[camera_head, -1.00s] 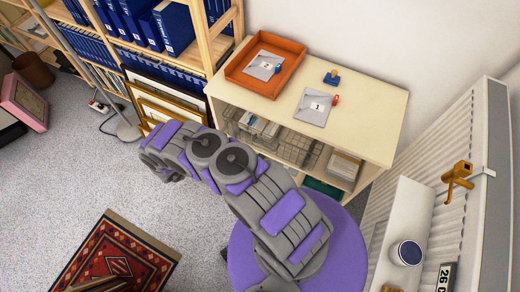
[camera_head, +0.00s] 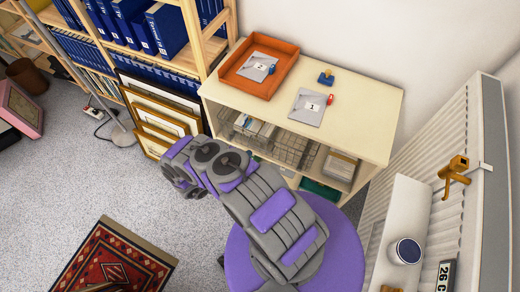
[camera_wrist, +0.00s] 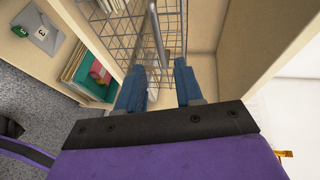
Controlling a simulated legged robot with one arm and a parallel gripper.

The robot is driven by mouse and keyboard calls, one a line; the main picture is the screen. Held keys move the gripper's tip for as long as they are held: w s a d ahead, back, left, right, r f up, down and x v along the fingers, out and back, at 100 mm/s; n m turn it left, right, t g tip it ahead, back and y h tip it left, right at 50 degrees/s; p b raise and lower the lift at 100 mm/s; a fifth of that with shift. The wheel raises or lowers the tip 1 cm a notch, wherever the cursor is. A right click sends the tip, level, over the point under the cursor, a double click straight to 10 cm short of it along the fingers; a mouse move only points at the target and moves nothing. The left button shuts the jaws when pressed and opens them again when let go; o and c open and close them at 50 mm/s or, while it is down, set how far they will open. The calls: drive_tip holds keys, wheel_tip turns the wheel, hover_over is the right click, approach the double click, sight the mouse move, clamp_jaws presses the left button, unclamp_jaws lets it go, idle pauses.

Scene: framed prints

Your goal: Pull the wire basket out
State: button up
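The wire basket (camera_wrist: 118,28) shows in the wrist view as a thin metal grid inside a cream shelf compartment. My gripper (camera_wrist: 160,76) has two blue fingers spread apart at the basket. A thicker metal bar of the basket runs between the fingers; I cannot tell whether they touch it. In the head view, wire baskets stand in the low cabinet (camera_head: 345,115), one with papers (camera_head: 246,124) and another (camera_head: 291,150) to its right. My arm hides part of the cabinet front, and my gripper cannot be made out there.
An orange tray (camera_head: 262,88), an envelope marked 1 (camera_head: 310,107) and a blue stamp (camera_head: 326,78) lie on the cabinet top. Framed prints (camera_head: 160,125) lean at its left. A radiator (camera_head: 450,200) stands at right. Open carpet (camera_head: 60,185) lies to the left.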

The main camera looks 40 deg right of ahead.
drive_tip(key=d, duration=0.2)
drive_tip(key=d+f, duration=0.1)
drive_tip(key=d, duration=0.2)
drive_tip(key=d+b, duration=0.1)
drive_tip(key=d, duration=0.2)
drive_tip(key=shift+d+f, duration=0.25)
drive_tip(key=shift+f, duration=0.05)
drive_tip(key=shift+c, duration=0.2)
clamp_jaws()
